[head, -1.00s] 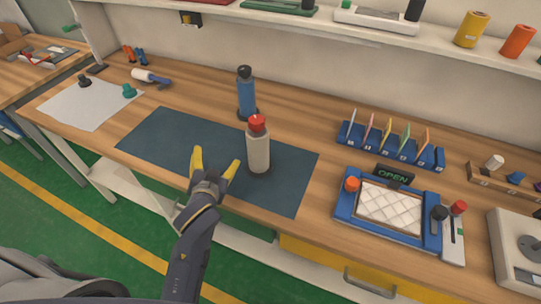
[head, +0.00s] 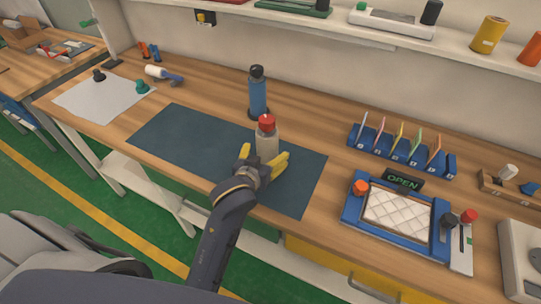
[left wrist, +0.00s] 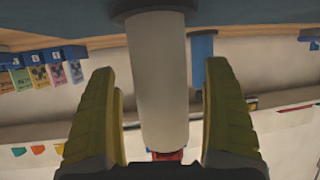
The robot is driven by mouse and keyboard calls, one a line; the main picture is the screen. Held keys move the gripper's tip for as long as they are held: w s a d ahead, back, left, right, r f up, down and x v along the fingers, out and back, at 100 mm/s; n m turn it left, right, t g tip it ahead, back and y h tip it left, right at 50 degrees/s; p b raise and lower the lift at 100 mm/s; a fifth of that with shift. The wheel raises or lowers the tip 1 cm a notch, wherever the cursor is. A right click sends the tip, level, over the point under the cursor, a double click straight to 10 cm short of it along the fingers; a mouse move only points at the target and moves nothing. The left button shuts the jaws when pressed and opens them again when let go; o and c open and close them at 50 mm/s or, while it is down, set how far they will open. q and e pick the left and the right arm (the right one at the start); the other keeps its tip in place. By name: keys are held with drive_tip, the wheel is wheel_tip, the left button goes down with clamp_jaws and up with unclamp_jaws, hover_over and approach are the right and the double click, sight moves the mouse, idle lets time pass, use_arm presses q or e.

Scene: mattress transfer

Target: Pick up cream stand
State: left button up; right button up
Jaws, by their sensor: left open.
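The cream stand (head: 267,142) is an upright cream cylinder with a red top, standing on the dark blue mat (head: 186,143) in the head view. My left gripper (head: 265,164) is open, with its yellow fingers on either side of the stand's near side. In the left wrist view the cream stand (left wrist: 158,80) lies between the two open fingers, with gaps on both sides. Its lower part is hidden by the gripper in the head view. My right gripper is not in view.
A blue cylinder with a black top (head: 258,93) stands just behind the cream stand. To the right are a blue rack with several coloured cards (head: 401,153) and a blue-framed tray with a white quilted pad (head: 398,214). The mat's left part is clear.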

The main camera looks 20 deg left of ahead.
use_arm(q)
drive_tip(key=shift+x, duration=1.1)
drive_tip(key=c, duration=1.6)
drive_tip(key=shift+r, duration=0.1)
drive_tip(key=shift+c, duration=0.3)
